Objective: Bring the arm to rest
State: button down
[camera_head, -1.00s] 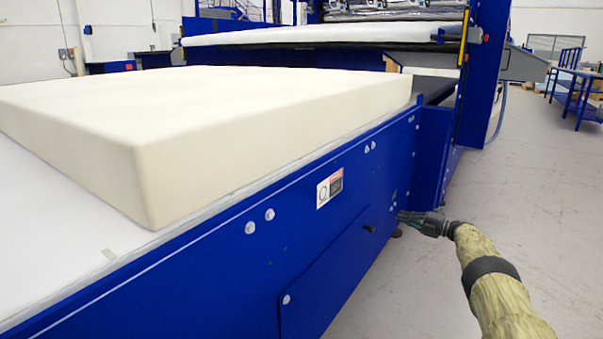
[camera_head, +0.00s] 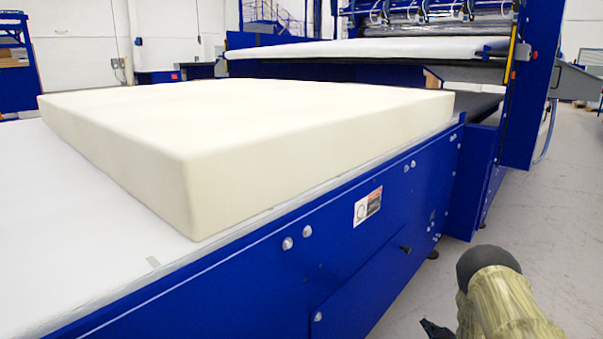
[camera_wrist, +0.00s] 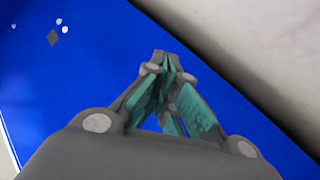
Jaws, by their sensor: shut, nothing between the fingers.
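My gripper (camera_wrist: 165,68) shows in the wrist view with its grey links and green finger pads drawn together at the tips, shut and empty. It points towards the machine's blue side panel (camera_wrist: 62,75), with a gap I cannot judge. In the head view my arm, in a yellowish sleeve with a dark band, is at the lower right, in front of the blue machine side. Only a small dark part of my gripper (camera_head: 436,328) shows there, at the bottom edge; the rest is out of frame or hidden.
A cream foam block (camera_head: 245,150) lies on the white machine bed (camera_head: 75,235). The blue machine side (camera_head: 345,262) runs beside my arm. Behind the block stands the press frame (camera_head: 535,80). Bare grey floor (camera_head: 555,200) is open at the right.

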jog(key=s+a+f+m+g+h, duration=0.1)
jog(key=s+a+f+m+g, duration=0.3)
jog(key=s, duration=0.6)
jog(key=s+a+f+g, duration=0.1)
jog(key=s+a, duration=0.5)
jog(key=s, duration=0.4)
jog(key=s+a+f+m+g+h, duration=0.1)
jog(key=s+a+f+m+g, duration=0.3)
jog(key=s, duration=0.6)
jog(key=s+a+r+g, duration=0.2)
jog(key=s+a+r, duration=0.1)
jog(key=s, duration=0.7)
jog(key=s+a+r+g+p, duration=0.1)
jog(key=s+a+r, duration=0.2)
jog(key=s, duration=0.6)
jog(key=s+a+r+g, duration=0.2)
jog(key=s+a+r, duration=0.1)
jog(key=s, duration=0.7)
notch_tip(320, 180, up, 38)
jog(key=p, duration=3.8)
jog(key=shift+s+a+m, duration=0.2)
jog(key=shift+s+m, duration=0.1)
jog(key=shift+r, duration=0.1)
